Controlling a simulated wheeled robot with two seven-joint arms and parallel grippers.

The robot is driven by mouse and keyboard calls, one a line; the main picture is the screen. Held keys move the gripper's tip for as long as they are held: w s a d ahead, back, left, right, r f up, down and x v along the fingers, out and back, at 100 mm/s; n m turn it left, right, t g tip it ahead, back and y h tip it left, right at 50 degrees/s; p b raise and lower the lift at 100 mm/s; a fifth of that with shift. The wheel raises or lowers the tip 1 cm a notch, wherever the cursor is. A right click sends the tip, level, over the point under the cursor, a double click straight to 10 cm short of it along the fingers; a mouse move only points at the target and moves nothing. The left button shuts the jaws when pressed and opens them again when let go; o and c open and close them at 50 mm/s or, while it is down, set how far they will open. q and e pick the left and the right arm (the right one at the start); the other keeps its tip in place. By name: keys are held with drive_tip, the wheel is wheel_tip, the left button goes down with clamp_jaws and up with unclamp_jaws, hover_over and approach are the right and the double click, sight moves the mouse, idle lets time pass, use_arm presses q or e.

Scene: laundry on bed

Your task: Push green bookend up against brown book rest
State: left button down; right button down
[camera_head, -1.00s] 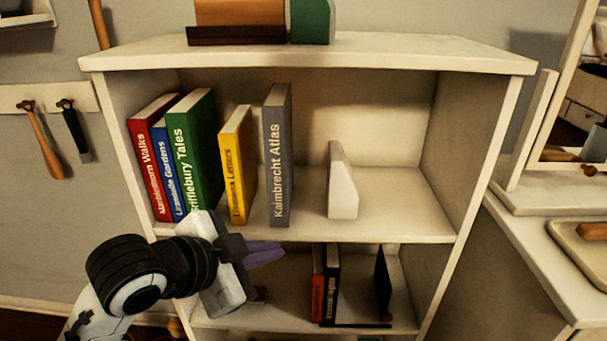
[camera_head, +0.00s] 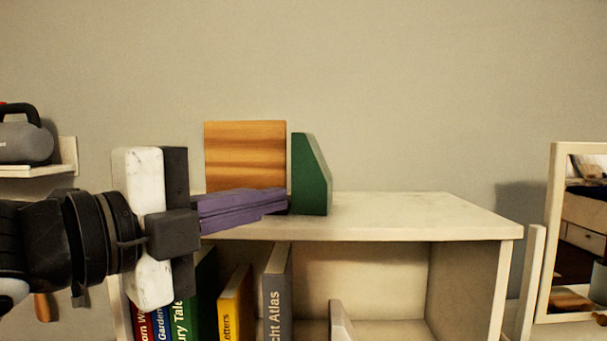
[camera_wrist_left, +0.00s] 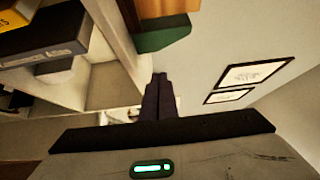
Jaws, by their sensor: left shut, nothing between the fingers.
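The brown wooden book rest (camera_head: 245,155) stands on top of the white bookcase, its lower part hidden behind my gripper. The green bookend (camera_head: 312,175), with a slanted edge, stands upright just right of it with at most a narrow gap; I cannot tell if they touch. My left gripper (camera_head: 282,203) is shut and empty, its purple fingers pointing right at top-board height. The tips overlap the bookend's lower left in the picture; contact is unclear. In the left wrist view the fingers (camera_wrist_left: 160,78) point toward the green bookend (camera_wrist_left: 165,37), with the book rest (camera_wrist_left: 166,8) beyond.
The bookcase top (camera_head: 420,215) is clear right of the bookend. Below, a yellow book (camera_head: 235,305) and a grey book (camera_head: 278,295) stand on the shelf. A mirror (camera_head: 580,240) stands at right; a wall shelf (camera_head: 50,172) holds a grey device at left.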

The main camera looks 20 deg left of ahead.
use_arm(q)
drive_tip(key=w+p, duration=0.2)
drive_tip(key=p, duration=0.1)
approach(321, 183)
drive_tip(key=x, duration=0.5)
drive_tip(key=shift+d+b, duration=0.3)
drive_tip(key=shift+b, duration=0.1)
drive_tip(key=shift+w+a, duration=0.1)
drive_tip(key=shift+w, duration=0.2)
drive_tip(key=shift+w, duration=0.1)
